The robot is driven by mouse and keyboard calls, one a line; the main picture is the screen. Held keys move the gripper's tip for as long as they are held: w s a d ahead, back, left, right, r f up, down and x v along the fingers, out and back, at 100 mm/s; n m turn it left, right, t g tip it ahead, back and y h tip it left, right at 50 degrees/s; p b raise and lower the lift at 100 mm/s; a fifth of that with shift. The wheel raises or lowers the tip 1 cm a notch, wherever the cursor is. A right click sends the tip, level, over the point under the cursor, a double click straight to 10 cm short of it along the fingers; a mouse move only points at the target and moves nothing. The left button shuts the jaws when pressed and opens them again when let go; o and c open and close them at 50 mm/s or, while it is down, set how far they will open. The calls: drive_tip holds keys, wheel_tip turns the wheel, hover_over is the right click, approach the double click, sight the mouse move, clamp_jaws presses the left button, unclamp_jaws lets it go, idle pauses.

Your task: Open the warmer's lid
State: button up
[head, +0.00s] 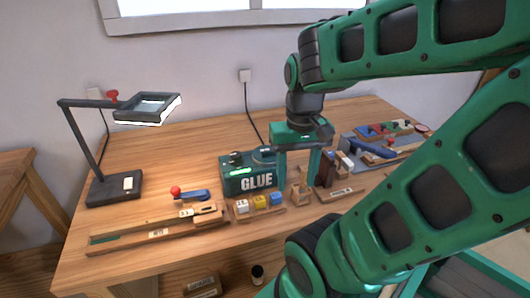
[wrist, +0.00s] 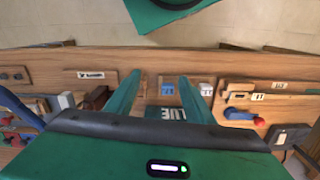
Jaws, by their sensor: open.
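The warmer (head: 250,183) is a dark green box with white GLUE lettering and a lit green strip, standing on the wooden table. A dark rounded part (head: 264,154) and a small knob (head: 235,157) show on its top; I cannot tell whether the lid is shut. My gripper (head: 299,183) points down, open and empty, just right of the warmer in the head view. In the wrist view my gripper (wrist: 161,80) shows two spread green fingers, with part of the warmer's lettering (wrist: 172,113) upside down between them. My gripper's body hides most of the warmer there.
A tray of coloured blocks (head: 261,210) lies in front of the warmer. A wooden block holder (head: 301,194) stands close to my fingers. A desk lamp (head: 113,187) is at the left, and tools (head: 372,148) lie at the right. The table behind the warmer is mostly clear.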

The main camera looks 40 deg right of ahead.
drive_tip(key=shift+o, duration=0.2)
drive_tip(key=shift+s+d+r, duration=0.1)
drive_tip(key=shift+d+r, duration=0.15)
drive_tip(key=shift+r, duration=0.5)
wheel_tip(320, 180, up, 6)
drive_tip(key=n, duration=0.1)
hover_over(266, 151)
drive_tip(key=f, duration=0.7)
drive_tip(key=d+f, duration=0.1)
drive_tip(key=f, duration=0.2)
drive_tip(key=shift+f, duration=0.2)
drive_tip(key=shift+c, duration=0.6)
